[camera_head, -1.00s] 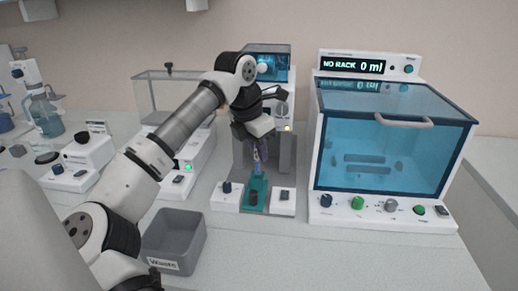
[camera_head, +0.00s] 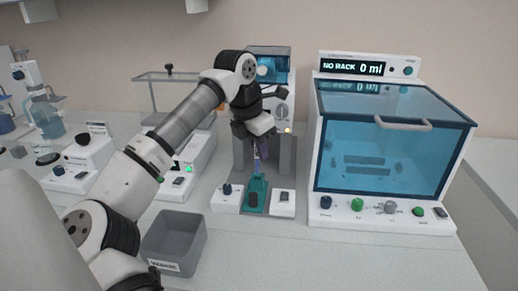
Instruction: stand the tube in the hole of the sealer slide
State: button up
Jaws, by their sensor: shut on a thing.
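My gripper (camera_head: 258,152) points down in front of the sealer, above its teal slide (camera_head: 260,184). It is shut on the tube (camera_head: 257,166), a small purple-blue piece that shows just under the fingers. The tube looks about upright, its lower end at or just above the back part of the slide. I cannot tell whether the tube's end is inside the hole; the hole itself is not clear at this size. A dark round knob (camera_head: 254,199) is at the slide's front end.
The sealer's white base blocks (camera_head: 227,197) flank the slide. A large blue-windowed machine (camera_head: 388,150) stands close on the right. A grey waste bin (camera_head: 174,241) is at the front left. The bench in front of the sealer is clear.

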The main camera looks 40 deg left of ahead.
jog(key=o, duration=0.8)
jog(key=shift+o, duration=0.2)
jog(key=d+v, duration=0.1)
jog(key=v, duration=1.2)
jog(key=shift+a+r+b, duration=0.4)
jog(key=shift+a+b, duration=0.05)
jog(key=shift+a, duration=0.05)
